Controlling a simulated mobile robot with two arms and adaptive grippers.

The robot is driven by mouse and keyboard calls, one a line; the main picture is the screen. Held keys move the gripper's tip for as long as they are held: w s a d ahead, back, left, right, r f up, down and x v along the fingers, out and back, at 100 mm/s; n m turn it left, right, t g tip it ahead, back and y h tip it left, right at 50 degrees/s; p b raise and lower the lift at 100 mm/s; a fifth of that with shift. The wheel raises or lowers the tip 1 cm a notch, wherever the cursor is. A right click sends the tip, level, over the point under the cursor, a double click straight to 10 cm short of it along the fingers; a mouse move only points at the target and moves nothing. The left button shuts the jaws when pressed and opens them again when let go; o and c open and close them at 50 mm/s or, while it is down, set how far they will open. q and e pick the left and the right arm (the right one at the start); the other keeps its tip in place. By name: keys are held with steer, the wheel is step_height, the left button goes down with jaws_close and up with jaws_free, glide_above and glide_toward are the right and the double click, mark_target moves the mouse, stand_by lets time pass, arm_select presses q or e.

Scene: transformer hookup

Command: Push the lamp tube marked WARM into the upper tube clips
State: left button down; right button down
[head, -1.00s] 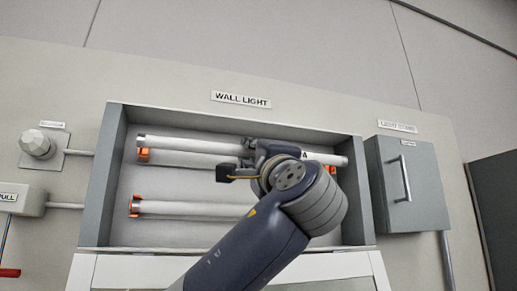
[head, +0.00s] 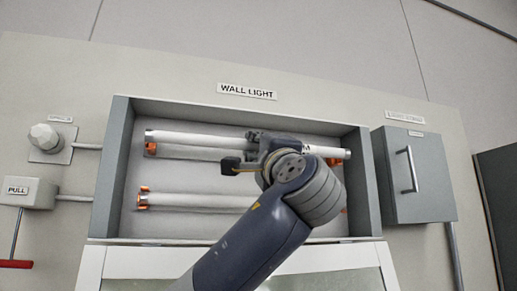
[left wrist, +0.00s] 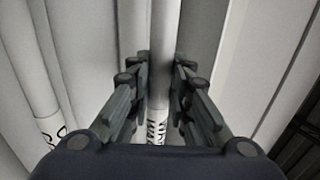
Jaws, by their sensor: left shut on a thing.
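A white lamp tube (head: 195,139) lies nearly level across the upper part of the open wall-light box. My left gripper (head: 244,151) is shut around it near mid-length. In the left wrist view the held tube (left wrist: 164,45) runs between the fingers (left wrist: 161,78); its dark lettering is partly hidden and I cannot read it surely. An orange upper clip (head: 151,148) shows at the tube's left end, partly covered by it. Whether the tube is seated in the clips I cannot tell. My arm hides part of the tube's right half. My right gripper is not in view.
A second tube (head: 190,201) sits at the lower orange clips (head: 143,199). The box's grey side walls (head: 115,165) stand close around the tubes. A grey cabinet (head: 418,178) is at right; a knob (head: 44,137) and a PULL switch (head: 27,192) are at left.

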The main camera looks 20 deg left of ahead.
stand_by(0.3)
arm_select(q)
steer(key=shift+w, duration=0.1)
steer(key=shift+w+a, duration=0.5)
steer(key=shift+w, duration=0.15)
steer(key=shift+w+a+p, duration=0.55)
steer(key=shift+w, duration=0.2)
stand_by(0.4)
steer(key=c, duration=1.6)
jaws_free()
steer(key=shift+o, duration=1)
steer(key=shift+w, duration=0.15)
